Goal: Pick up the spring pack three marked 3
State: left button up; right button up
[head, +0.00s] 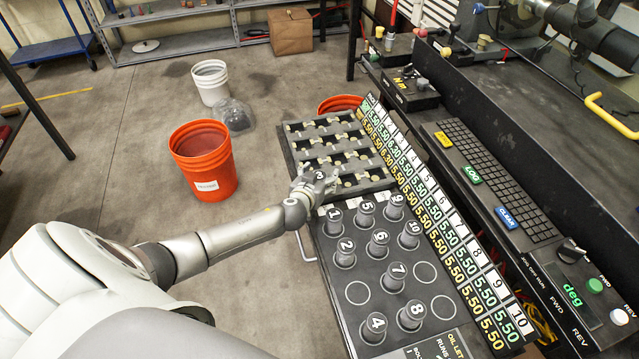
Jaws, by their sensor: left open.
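The spring pack marked 3 (319,176) shows only its dark numbered top, at the front left of the slotted rack. My left gripper (322,185) is right at it, with its open fingers beside the pack. The gripper hides the pack's lower part, so I cannot tell whether the fingers touch it or what it rests on. My right gripper is not in view.
Several other numbered grey packs, such as 1 (334,216) and 4 (375,325), stand on the dark tray. Some marked circles (358,292) there are empty. A slotted rack (290,128) lies behind, a price-like number board (440,225) to the right, an orange bucket (205,165) left.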

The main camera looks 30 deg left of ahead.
pick_arm(q)
jog(key=c, duration=1.2)
jog(key=shift+c, duration=0.9)
jog(key=shift+r, duration=0.1)
